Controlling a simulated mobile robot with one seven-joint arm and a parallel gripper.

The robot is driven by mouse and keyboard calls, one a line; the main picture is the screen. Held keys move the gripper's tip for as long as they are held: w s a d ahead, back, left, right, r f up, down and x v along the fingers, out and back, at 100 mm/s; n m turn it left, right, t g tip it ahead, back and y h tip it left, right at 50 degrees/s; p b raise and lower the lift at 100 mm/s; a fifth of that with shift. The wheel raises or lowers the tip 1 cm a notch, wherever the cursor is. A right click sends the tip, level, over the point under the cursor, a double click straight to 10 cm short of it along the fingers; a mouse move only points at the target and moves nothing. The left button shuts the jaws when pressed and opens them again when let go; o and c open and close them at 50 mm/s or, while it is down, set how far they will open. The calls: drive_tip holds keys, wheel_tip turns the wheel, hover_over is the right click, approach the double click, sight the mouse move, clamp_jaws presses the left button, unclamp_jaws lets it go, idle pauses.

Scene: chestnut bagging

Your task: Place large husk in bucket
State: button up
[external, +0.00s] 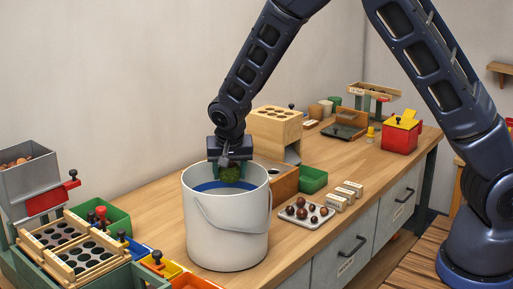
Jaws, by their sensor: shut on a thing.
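The large husk (231,174) is a green, rough ball. My gripper (230,162) points straight down and is shut on it. The husk hangs at the mouth of the white bucket (226,235), around rim height, toward the back half of the opening. The bucket stands upright on the wooden bench and has a blue band (208,187) inside. Its handle hangs down over the front side. The bottom of the bucket is hidden from this view.
A tray of chestnuts (306,213) lies right of the bucket, by several small labelled blocks. A green bin (312,179) and a wooden box with holes (276,125) stand behind. Sorting trays (70,243) and coloured bins crowd the left. Bare bench (375,170) shows at the right.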

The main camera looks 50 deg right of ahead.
wheel_tip(320, 180, down, 17)
drive_tip(key=shift+r, duration=0.1)
idle(0.5)
drive_tip(key=o, duration=1)
drive_tip(key=v, duration=0.5)
drive_tip(key=shift+a+r, duration=0.1)
drive_tip(key=shift+r, duration=3.45)
